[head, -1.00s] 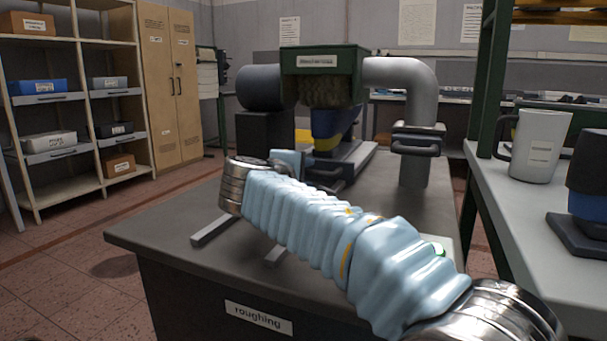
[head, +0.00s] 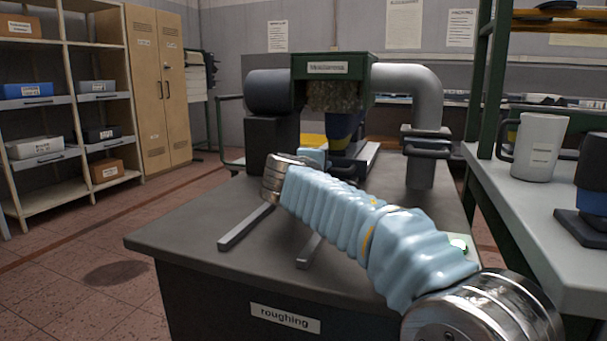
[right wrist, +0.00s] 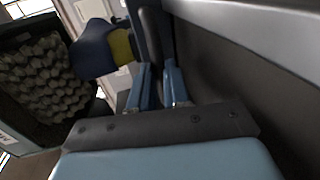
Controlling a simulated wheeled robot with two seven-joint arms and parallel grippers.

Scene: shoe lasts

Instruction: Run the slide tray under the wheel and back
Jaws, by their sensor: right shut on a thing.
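The rough, bristly wheel (head: 335,97) hangs under a green hood (head: 333,68); its lumpy face fills the left of the right wrist view (right wrist: 42,75). My right gripper (right wrist: 158,88) is shut on a dark upright bar, the tray's handle (right wrist: 152,45). My left gripper is out of view.
The dark table (head: 180,237) labelled "roughing" carries the machine and a grey bent duct (head: 418,110). On the right, a side bench (head: 500,190) holds a grey mug (head: 536,147) and another blue and black object. Shelves (head: 45,110) and a cabinet stand at left.

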